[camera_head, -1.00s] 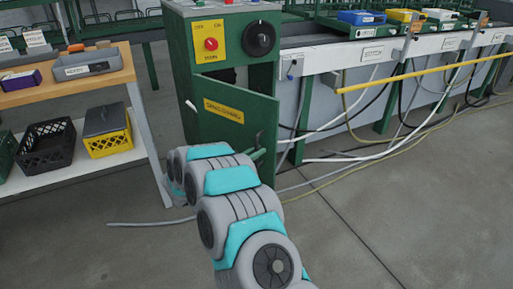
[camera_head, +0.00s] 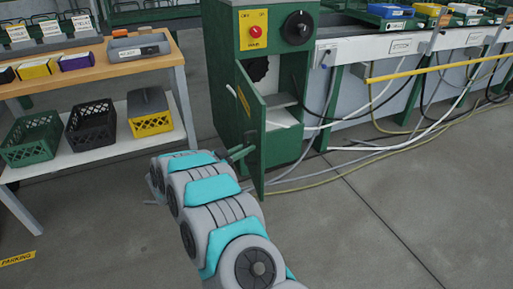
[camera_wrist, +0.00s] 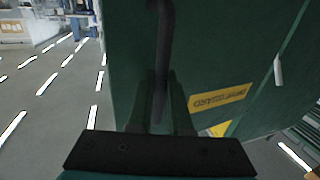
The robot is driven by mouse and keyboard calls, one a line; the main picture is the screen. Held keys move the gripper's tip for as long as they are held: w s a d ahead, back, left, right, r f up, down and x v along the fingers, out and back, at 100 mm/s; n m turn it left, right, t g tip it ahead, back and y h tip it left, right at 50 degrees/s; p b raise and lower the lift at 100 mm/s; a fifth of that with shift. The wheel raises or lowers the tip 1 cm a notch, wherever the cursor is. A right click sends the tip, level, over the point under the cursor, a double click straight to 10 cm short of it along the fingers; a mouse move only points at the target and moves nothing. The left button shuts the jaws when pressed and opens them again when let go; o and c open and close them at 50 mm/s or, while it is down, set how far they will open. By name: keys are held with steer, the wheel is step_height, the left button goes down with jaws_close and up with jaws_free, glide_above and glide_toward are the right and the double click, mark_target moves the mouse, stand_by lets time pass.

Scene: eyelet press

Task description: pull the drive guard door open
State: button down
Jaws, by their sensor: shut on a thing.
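The drive guard door (camera_head: 256,145) is a green panel on the green press cabinet (camera_head: 224,85). It stands swung out wide, its face nearly edge-on in the head view, with the cabinet's inside showing behind it. In the wrist view the door (camera_wrist: 225,60) fills much of the picture, with a yellow label (camera_wrist: 220,98). A dark bar handle (camera_wrist: 166,35) stands out from its face. My gripper (camera_wrist: 160,105) is shut on this handle.
A wooden bench (camera_head: 95,67) with trays and crates stands to the left. Cables and hoses (camera_head: 345,160) lie on the floor at right. A yellow rail (camera_head: 430,70) runs along the conveyor. The floor in front of the press is mostly clear.

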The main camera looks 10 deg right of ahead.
steer(key=shift+a, duration=1.2)
steer(key=c, duration=0.8)
jaws_free()
steer(key=shift+c, duration=0.2)
steer(key=shift+a, duration=0.1)
steer(key=b+v, duration=0.1)
steer(key=v, duration=0.6)
steer(key=shift+s+a, duration=0.2)
steer(key=shift+a, duration=0.05)
